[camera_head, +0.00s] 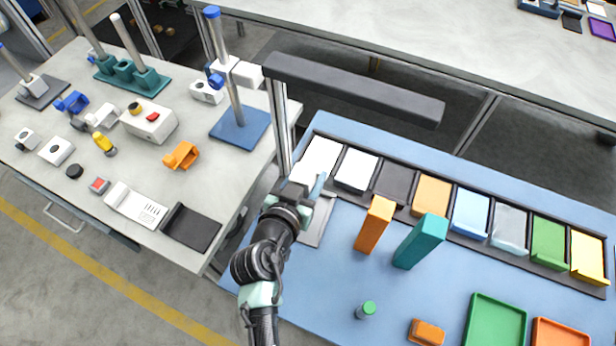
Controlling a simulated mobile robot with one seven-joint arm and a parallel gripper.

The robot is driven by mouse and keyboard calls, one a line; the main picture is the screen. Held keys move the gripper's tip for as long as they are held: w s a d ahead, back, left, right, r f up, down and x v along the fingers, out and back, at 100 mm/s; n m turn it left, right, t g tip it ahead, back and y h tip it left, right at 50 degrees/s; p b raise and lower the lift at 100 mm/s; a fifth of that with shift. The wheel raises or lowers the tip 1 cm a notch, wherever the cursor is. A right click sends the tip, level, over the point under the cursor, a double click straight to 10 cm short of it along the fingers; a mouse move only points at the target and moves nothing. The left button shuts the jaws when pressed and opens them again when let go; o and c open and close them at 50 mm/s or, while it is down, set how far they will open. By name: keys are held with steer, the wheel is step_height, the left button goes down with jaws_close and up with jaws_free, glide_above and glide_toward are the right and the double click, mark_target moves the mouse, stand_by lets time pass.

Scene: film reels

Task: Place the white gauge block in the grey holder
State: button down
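My gripper (318,186) reaches over the left end of the blue worktop, close to the front of a dark rack. Its fingertips are small here, and I cannot tell whether they are apart or closed on something. A white flat piece (320,158) lies in the rack's leftmost slot just beyond the gripper, and a second white piece (356,169) lies in the slot to its right. I cannot tell which, if either, is the white gauge block. A grey plate (315,222), partly hidden by my arm, lies below the gripper; it may be the grey holder.
An upright orange block (374,226) and a teal block (420,242) stand right of my gripper. A green-capped bottle (366,310), an orange item (426,331) and a green tray (494,322) are nearer. A dark overhead bar (352,88) spans behind. The left bench (180,220) holds stands.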

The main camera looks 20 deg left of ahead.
steer(key=shift+f, duration=0.25)
steer(key=shift+f, duration=0.15)
steer(key=shift+c, duration=1.6)
jaws_free()
steer(key=b+v, duration=0.2)
steer(key=v, duration=1)
steer(key=shift+s, duration=0.1)
